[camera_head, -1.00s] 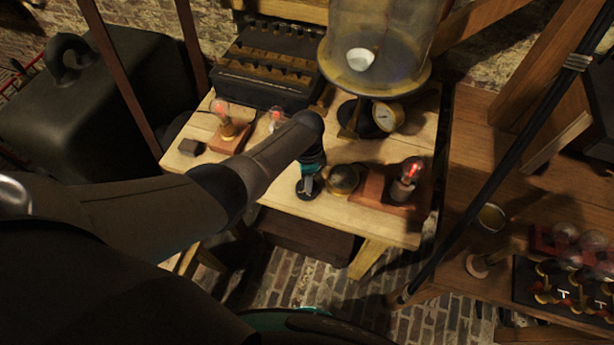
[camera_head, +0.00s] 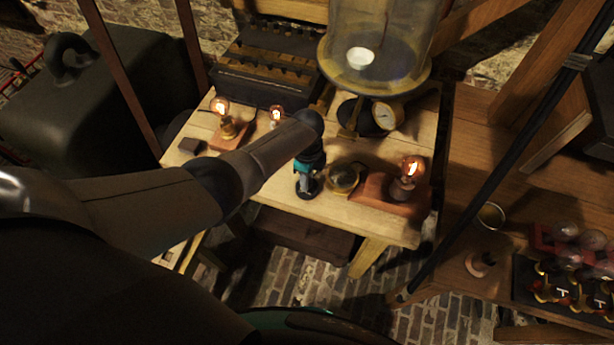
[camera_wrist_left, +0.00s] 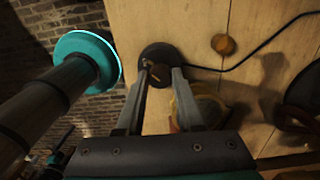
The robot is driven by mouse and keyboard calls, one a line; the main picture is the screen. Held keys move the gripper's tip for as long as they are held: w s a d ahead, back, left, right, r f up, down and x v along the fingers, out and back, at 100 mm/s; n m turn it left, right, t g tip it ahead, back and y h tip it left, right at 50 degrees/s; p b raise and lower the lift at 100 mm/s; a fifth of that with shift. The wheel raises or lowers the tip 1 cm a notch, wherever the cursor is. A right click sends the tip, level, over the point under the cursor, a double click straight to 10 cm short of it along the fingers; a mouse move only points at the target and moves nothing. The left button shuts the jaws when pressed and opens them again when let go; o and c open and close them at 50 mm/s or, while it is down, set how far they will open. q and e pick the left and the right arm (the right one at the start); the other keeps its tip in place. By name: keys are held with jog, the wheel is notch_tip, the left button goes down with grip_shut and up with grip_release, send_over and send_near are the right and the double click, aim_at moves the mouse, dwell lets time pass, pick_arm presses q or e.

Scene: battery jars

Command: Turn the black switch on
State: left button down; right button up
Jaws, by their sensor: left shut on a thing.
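The black switch (camera_head: 312,190) has a round dark base near the front edge of the wooden table (camera_head: 283,200). It also shows in the left wrist view (camera_wrist_left: 157,52), with a dark cable running off to the right. My left gripper (camera_head: 307,182) points down at it from above. In the left wrist view its two fingers (camera_wrist_left: 162,72) stand on either side of the switch's small lever and are shut on it. The fingers and arm hide part of the switch in the head view. My right gripper is not in view.
Lit bulbs stand on the table: one at right (camera_head: 410,169), one at left (camera_head: 220,106), one behind my arm (camera_head: 276,114). A round brass instrument (camera_head: 343,178) sits close right of the switch. A glass bell jar (camera_head: 375,45) and a gauge (camera_head: 387,115) stand behind.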

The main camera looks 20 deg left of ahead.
pick_arm(q)
jog(key=c, duration=0.5)
grip_release()
jog(key=shift+c, duration=0.2)
jog(key=shift+r+p, duration=0.35)
jog(key=shift+r, duration=0.2)
notch_tip(320, 180, up, 14)
jog(key=p, duration=0.4)
